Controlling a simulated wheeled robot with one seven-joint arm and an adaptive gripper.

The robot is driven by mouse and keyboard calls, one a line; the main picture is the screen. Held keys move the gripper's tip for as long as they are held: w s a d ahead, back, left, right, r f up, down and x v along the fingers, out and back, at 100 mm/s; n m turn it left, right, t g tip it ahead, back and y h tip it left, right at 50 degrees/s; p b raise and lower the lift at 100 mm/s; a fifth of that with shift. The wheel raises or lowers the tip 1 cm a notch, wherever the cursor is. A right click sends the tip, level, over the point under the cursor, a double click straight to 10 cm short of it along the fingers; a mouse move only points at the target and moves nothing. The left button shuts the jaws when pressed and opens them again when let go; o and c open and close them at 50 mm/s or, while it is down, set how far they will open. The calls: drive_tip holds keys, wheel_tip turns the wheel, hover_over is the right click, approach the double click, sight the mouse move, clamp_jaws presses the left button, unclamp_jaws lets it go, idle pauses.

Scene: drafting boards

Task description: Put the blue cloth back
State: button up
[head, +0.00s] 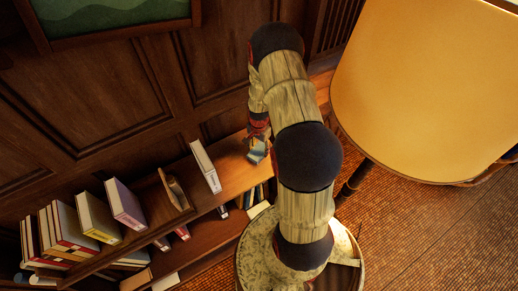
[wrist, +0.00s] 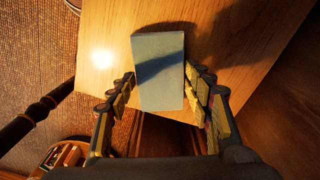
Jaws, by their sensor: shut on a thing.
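The blue cloth (wrist: 158,62) shows in the wrist view as a pale grey-blue, flat-faced rectangle, with a dark shadow band across it. My gripper (wrist: 160,88) has one finger along each side of it and is shut on it. In the head view my gripper (head: 257,137) points down over the right part of the wooden shelf top, and a small piece of the cloth (head: 257,153) shows below the fingers. The cloth is at or just above the wood; I cannot tell whether it touches.
The shelf top (head: 236,172) holds a standing white book (head: 205,167), a small wooden object (head: 174,188) and several books further left. Dark wall panelling (head: 90,95) stands behind. Bare wood lies around the cloth.

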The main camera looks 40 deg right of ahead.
drive_tip(key=shift+f, duration=0.4)
drive_tip(key=shift+f, duration=0.2)
drive_tip(key=o, duration=1)
drive_tip(key=shift+r, duration=0.1)
drive_tip(key=shift+c, duration=0.2)
drive_tip(key=shift+o, duration=0.7)
